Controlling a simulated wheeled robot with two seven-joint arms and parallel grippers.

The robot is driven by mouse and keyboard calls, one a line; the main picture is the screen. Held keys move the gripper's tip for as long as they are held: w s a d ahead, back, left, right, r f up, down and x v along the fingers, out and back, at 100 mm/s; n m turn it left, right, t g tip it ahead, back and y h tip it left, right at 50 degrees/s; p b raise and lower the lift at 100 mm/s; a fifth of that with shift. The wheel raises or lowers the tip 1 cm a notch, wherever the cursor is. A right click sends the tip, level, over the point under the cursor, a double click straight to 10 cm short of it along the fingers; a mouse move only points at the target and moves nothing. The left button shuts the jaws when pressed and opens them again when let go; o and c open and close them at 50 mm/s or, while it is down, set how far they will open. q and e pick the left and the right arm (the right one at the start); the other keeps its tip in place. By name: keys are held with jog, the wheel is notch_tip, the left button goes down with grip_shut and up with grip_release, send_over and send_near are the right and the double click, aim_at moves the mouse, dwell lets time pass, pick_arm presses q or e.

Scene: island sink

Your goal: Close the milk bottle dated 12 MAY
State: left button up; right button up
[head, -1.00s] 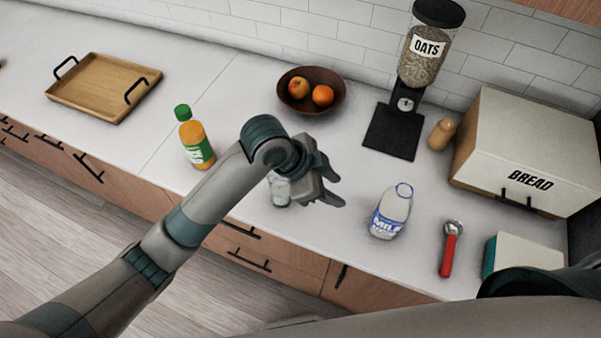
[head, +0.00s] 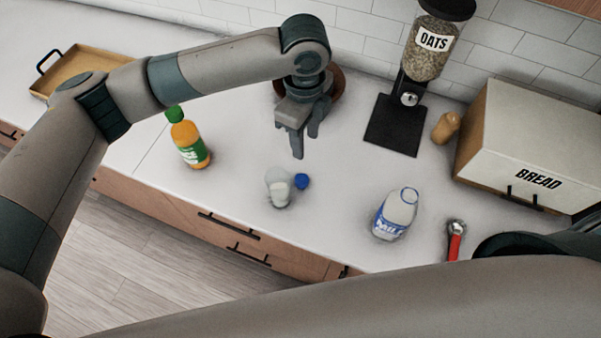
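A milk bottle (head: 394,218) with a blue and white MILK label stands on the counter, right of centre. Its top shows a blue ring, and no date is legible. A blue cap (head: 302,181) lies on the counter beside a small clear glass container (head: 278,188) with a whitish lower part. My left gripper (head: 305,146) points down above the counter, behind the cap and glass in the picture. Its fingers are apart with nothing seen between them. My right gripper is out of view.
An orange juice bottle (head: 188,142) stands to the left, near my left arm. A wooden tray (head: 75,68), an oats dispenser (head: 399,125), a pepper mill (head: 446,126), a bread box (head: 520,145) and a red-handled tool (head: 455,242) surround the space. A fruit bowl (head: 337,84) is mostly hidden.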

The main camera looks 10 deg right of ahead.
pick_arm(q)
jog(key=shift+w+a+r, duration=0.15)
jog(key=shift+a, duration=0.05)
dwell(0.3)
jog(key=b, duration=0.8)
send_over(302, 180)
jog(key=f, duration=1.1)
jog(key=shift+w+d, duration=0.15)
jog(key=shift+w, duration=0.05)
jog(key=shift+f+b, duration=0.65)
jog(key=shift+b, duration=0.15)
notch_tip(302, 180, down, 5)
jog(key=b, duration=0.5)
jog(key=shift+s+b, duration=0.15)
jog(key=shift+b, duration=0.15)
jog(key=shift+c, duration=0.5)
jog(key=c, duration=0.7)
